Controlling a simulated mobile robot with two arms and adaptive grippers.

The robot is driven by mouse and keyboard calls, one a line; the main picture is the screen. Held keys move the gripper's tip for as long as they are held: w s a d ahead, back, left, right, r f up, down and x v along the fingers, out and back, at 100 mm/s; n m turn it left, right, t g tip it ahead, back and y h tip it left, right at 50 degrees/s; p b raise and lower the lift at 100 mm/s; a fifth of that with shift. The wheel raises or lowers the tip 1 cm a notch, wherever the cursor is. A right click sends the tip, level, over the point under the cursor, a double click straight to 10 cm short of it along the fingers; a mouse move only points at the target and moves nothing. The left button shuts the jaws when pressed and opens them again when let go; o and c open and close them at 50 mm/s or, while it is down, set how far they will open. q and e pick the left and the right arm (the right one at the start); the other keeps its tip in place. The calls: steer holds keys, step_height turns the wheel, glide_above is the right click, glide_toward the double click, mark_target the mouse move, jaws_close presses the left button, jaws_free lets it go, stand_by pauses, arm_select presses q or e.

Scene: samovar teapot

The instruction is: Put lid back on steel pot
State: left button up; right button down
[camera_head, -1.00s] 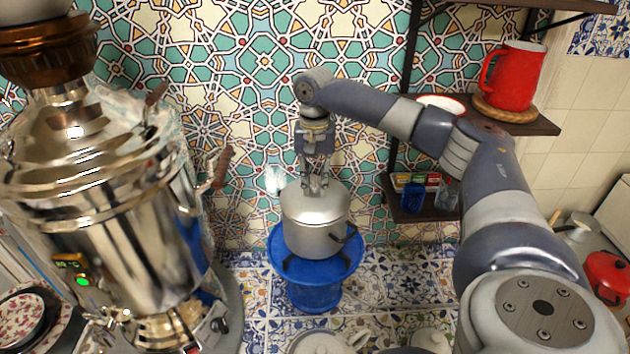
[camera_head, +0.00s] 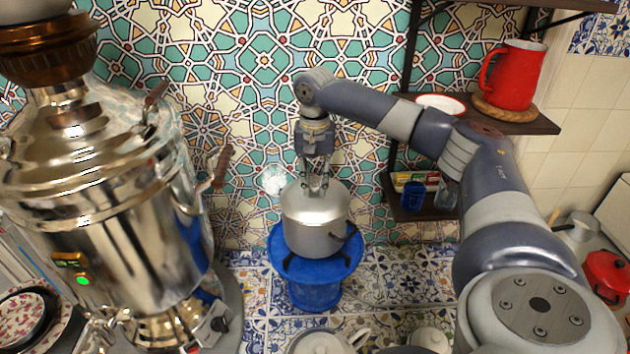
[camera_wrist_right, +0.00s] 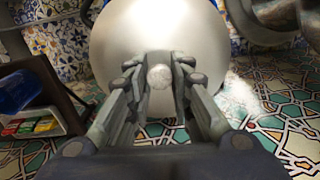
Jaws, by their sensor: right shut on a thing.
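The steel pot (camera_head: 314,238) stands upright on a blue round stand (camera_head: 315,289) in the middle of the head view. Its domed lid (camera_head: 314,204) sits over the pot's mouth; I see no clear gap between them. My right gripper (camera_head: 316,190) points down from above and is shut on the lid's knob. In the right wrist view the pale lid (camera_wrist_right: 160,40) fills the upper middle, and the round knob (camera_wrist_right: 160,77) lies between the fingers of the right gripper (camera_wrist_right: 163,85). My left gripper is out of view.
A large shiny samovar (camera_head: 110,200) fills the left side, its handle close to the pot. A wall shelf (camera_head: 520,123) holds a red pitcher (camera_head: 513,77) at upper right. A white teapot (camera_head: 322,343) stands in front. A red pot (camera_head: 608,272) is at far right.

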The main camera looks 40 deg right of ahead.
stand_by(0.3)
steer(key=c, duration=0.9)
jaws_free()
steer(key=shift+o, duration=0.2)
steer(key=shift+r, duration=3.5)
jaws_close()
steer(key=shift+f, duration=0.2)
